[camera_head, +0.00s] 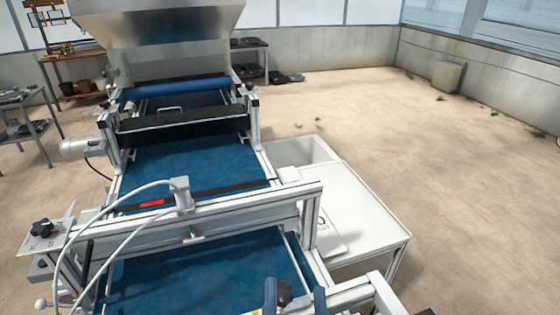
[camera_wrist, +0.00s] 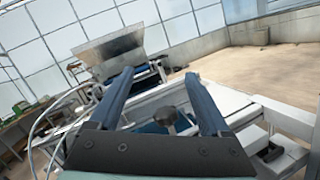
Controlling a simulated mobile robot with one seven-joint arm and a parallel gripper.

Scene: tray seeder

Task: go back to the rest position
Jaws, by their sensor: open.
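My gripper (camera_head: 296,291) is at the bottom edge of the head view, where only the ends of its two blue fingers show, over the near end of the seeder. In the wrist view my gripper (camera_wrist: 158,78) is open, its two long blue fingers set wide apart. A dark rounded knob (camera_wrist: 165,116) shows between the fingers; I cannot tell whether it belongs to the machine or how far away it is. I see nothing clamped in the fingers. The tray seeder's blue belt (camera_head: 185,160) runs away from me under metal cross frames.
A white side table (camera_head: 362,208) with an open bin (camera_head: 300,152) stands right of the seeder. A control box with a black knob (camera_head: 42,228) is on the left. A steel hopper (camera_head: 160,40) stands at the far end. The floor on the right is mostly clear.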

